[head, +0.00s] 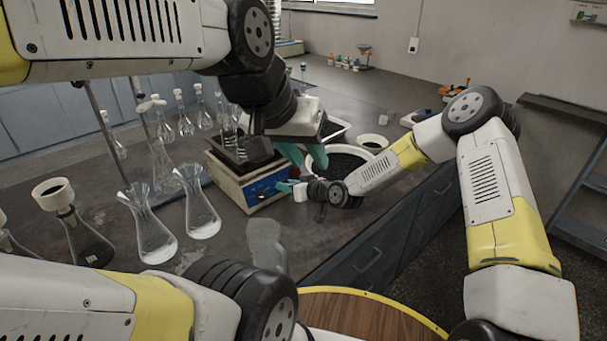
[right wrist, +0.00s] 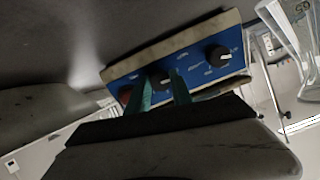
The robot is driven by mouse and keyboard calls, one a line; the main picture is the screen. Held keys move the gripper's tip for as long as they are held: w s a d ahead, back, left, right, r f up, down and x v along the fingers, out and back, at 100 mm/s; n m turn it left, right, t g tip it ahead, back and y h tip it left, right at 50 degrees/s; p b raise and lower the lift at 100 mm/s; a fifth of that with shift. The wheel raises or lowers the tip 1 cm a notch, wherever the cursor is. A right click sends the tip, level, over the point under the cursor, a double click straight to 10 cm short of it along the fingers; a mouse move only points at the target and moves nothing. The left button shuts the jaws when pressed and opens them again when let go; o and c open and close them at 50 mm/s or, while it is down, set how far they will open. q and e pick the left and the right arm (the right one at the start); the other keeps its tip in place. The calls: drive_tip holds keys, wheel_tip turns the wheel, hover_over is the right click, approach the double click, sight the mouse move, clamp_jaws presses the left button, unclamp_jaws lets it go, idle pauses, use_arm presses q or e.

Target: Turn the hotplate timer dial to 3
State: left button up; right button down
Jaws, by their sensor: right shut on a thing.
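The hotplate (head: 228,182) is a cream box on the bench with a blue front panel (head: 268,187). In the right wrist view the blue panel (right wrist: 190,68) carries a red part at its left and two black dials. My right gripper (right wrist: 164,90) has its teal fingers on either side of the dial nearer the red part (right wrist: 160,78) and is shut on it. The other dial (right wrist: 218,56) is free. The panel labels are too small to read. In the head view, my right gripper (head: 287,187) is at the panel. My left gripper (head: 304,156) is above and behind it, fingers apart, empty.
Conical flasks (head: 152,235) stand left of the hotplate, with more glassware behind. A round container of dark grains (head: 345,150) is close on the right.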

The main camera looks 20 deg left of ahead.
drive_tip(key=m, duration=0.4)
drive_tip(key=shift+m, duration=0.3)
drive_tip(key=m, duration=0.3)
drive_tip(key=shift+m, duration=0.3)
drive_tip(key=m, duration=0.3)
drive_tip(key=shift+m, duration=0.3)
drive_tip(key=m, duration=0.3)
drive_tip(key=shift+s+m+t, duration=0.1)
drive_tip(key=shift+m+t, duration=0.2)
drive_tip(key=shift+m, duration=0.1)
drive_tip(key=m, duration=0.5)
drive_tip(key=shift+m, duration=0.3)
drive_tip(key=m, duration=0.5)
drive_tip(key=shift+m, duration=0.3)
